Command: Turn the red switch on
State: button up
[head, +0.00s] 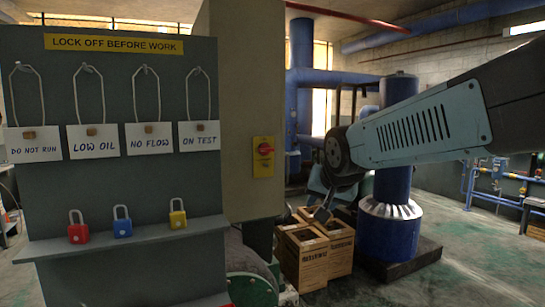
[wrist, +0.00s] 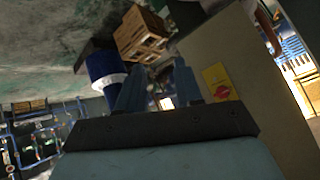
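The red switch (head: 265,148) is a rotary knob on a yellow plate (head: 263,169), fixed to the side of a beige cabinet or column. It also shows in the wrist view (wrist: 222,90), right of my fingers. Its exact knob angle is too small to read. My gripper (wrist: 157,76) is open and empty, with a clear gap between its two blue-grey fingers. In the head view my gripper (head: 304,212) hangs to the right of the switch and lower, in front of the wooden crates. It is apart from the switch.
A grey lockout board (head: 120,185) with hanging tags and red, blue and yellow padlocks stands at the left. Wooden crates (head: 316,258) and a large blue pipe column (head: 388,240) stand behind my arm. Open floor lies at the right.

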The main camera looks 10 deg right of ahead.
jog(key=w+d+r+m+t, duration=0.1)
jog(key=w+r+m+t, duration=0.15)
jog(key=w, duration=0.65)
jog(key=w+d+r+m+t, duration=0.15)
jog(key=w+m, duration=0.25)
jog(key=w, duration=0.4)
jog(key=m+t+y, duration=0.4)
jog(key=t, duration=0.1)
send_near(268, 150)
jog(key=w+a, duration=0.1)
jog(key=w, duration=0.6)
jog(key=shift+w+a, duration=0.3)
jog(key=shift+w+r, duration=0.1)
jog(key=shift+c, duration=0.3)
grip_shut()
